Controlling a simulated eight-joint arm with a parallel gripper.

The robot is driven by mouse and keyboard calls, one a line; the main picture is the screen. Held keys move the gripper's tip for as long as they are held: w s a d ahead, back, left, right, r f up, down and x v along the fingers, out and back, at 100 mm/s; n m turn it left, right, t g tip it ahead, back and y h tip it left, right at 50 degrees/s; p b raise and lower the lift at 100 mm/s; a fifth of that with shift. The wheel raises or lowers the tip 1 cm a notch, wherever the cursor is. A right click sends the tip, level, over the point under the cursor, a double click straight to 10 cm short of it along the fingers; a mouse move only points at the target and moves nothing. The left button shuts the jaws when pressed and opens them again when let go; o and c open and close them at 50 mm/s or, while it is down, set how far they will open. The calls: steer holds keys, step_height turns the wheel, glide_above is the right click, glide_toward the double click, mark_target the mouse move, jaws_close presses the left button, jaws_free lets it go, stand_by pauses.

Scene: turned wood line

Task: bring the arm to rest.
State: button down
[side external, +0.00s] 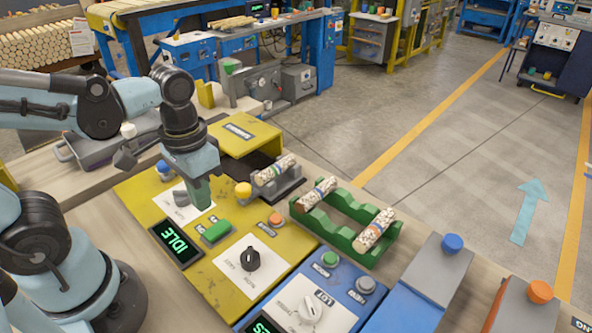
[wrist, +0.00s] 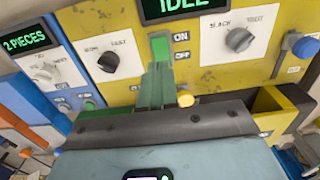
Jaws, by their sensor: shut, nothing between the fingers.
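My gripper (side external: 199,196) has green fingers, which are shut with nothing between them. It points down over the yellow control panel (side external: 215,284), just behind the green switch (side external: 216,232) in the side view. In the wrist view the fingers (wrist: 157,72) reach up to the green switch (wrist: 160,47) beside the ON and OFF labels. I cannot tell whether they touch it. The panel's display (side external: 176,243) reads IDLE. My arm is bent over the left part of the bench.
A green rack (side external: 340,222) holds two speckled turned pieces. A grey cradle (side external: 285,190) behind it holds another. A blue panel (side external: 300,290) with knob and buttons is at the front. In the wrist view a display (wrist: 25,42) reads 2 PIECES. The floor beyond is clear.

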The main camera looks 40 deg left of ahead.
steer(key=w+a+r+t, duration=0.1)
steer(key=w+r+t, duration=0.3)
steer(key=w+t, duration=0.2)
steer(key=shift+w+a+t, duration=0.25)
steer(key=shift+w+t, duration=0.1)
steer(key=shift+t, duration=0.25)
steer(key=s+r+n+g, duration=0.1)
steer(key=n+g, duration=0.1)
steer(key=n, duration=0.4)
steer(key=r+n+g, duration=0.1)
steer(key=n+g, duration=0.1)
steer(key=n, duration=0.4)
steer(key=s+d+r+n+g, duration=0.1)
steer(key=n+g, duration=0.2)
steer(key=n, duration=0.3)
steer(key=shift+s+r, duration=0.1)
steer(key=shift+s, duration=0.2)
